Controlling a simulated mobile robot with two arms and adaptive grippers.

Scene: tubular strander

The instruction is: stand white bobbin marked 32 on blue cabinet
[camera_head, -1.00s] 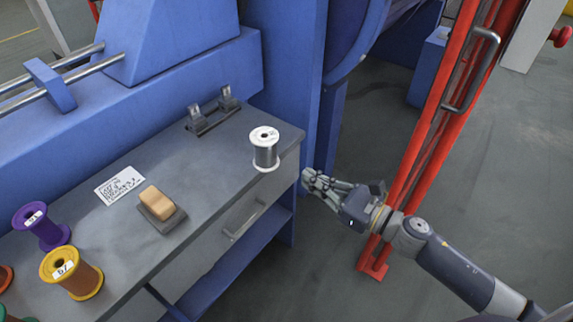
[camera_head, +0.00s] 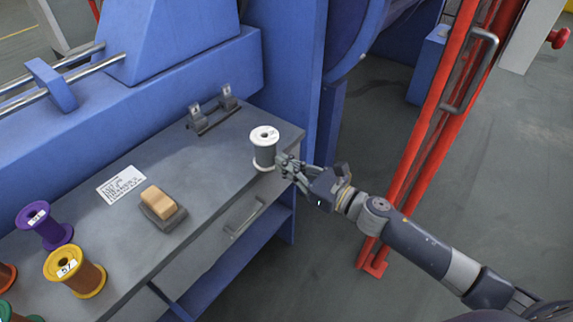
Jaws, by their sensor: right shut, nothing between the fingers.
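The white bobbin (camera_head: 264,149), wound with grey wire, stands upright on the grey top of the blue cabinet (camera_head: 215,160), near its right end. A label shows on its top flange, but I cannot read the number. My right gripper (camera_head: 282,163) is shut and empty, with its fingertips right beside the bobbin's lower right side. I cannot tell whether they touch it. My left gripper is not in view.
A purple bobbin (camera_head: 45,228) and a yellow bobbin (camera_head: 76,272) stand at the left. A wood-topped block (camera_head: 163,203), a paper note (camera_head: 121,184) and a metal bracket (camera_head: 212,113) are on the top. A red frame (camera_head: 425,135) stands at the right.

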